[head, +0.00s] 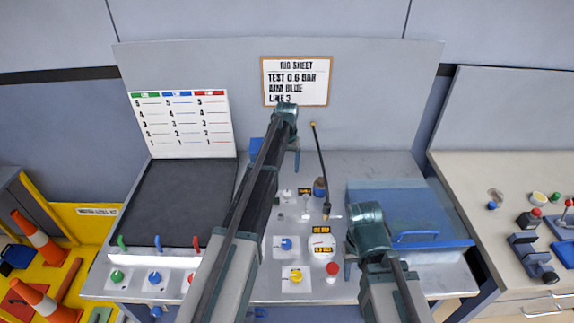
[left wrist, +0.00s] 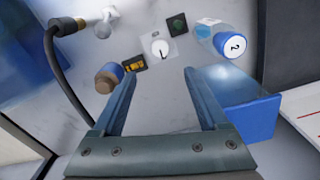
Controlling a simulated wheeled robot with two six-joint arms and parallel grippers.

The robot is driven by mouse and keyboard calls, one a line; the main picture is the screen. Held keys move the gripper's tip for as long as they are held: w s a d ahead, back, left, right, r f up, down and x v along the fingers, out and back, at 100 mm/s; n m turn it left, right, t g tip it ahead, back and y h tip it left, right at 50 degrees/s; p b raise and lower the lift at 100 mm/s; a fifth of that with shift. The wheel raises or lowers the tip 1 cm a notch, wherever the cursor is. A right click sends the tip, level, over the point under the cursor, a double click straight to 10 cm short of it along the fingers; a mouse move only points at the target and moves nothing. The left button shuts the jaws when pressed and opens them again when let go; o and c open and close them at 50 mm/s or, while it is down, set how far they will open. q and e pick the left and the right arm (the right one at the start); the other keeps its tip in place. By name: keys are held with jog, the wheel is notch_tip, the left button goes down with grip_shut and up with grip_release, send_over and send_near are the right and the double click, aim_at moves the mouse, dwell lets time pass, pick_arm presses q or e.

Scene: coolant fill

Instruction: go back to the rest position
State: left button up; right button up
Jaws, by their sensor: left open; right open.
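My left gripper (head: 271,152) is raised over the back of the grey bench, below the sign; my own arm hides much of it in the head view. In the left wrist view its two fingers (left wrist: 158,103) are wide apart with nothing held between them. A blue box (left wrist: 245,112) lies beyond the right finger, and a bottle marked 2 (left wrist: 228,43) stands in it or just behind it; I cannot tell which. My right gripper (head: 366,262) is low over the bench front, near the blue tray (head: 400,205); it is open and I see nothing in it.
A black hose (head: 320,158) with a brass end rises from the bench, close to the left gripper. A round gauge (head: 321,245), a blue knob (head: 286,244), a yellow knob (head: 296,277) and a red button (head: 332,269) sit between the arms. The dark mat (head: 183,200) is clear.

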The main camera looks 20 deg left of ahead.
pick_arm(q)
jog(key=s+d+f+m+b, duration=0.1)
jog(key=s+d, duration=0.4)
jog(key=s, duration=0.7)
jog(key=s+d+f+m+b, duration=0.1)
jog(key=s+d, duration=0.5)
jog(key=s, duration=0.6)
jog(key=s+d+f+m+y+b, duration=0.1)
jog(key=s+d, duration=0.5)
jog(key=s, duration=0.6)
notch_tip(320, 180, down, 3)
jog(key=m+b, duration=0.1)
jog(key=b, duration=0.1)
jog(key=shift+s+r+b, duration=0.15)
jog(key=shift+s+b, duration=0.05)
jog(key=shift+b, duration=0.2)
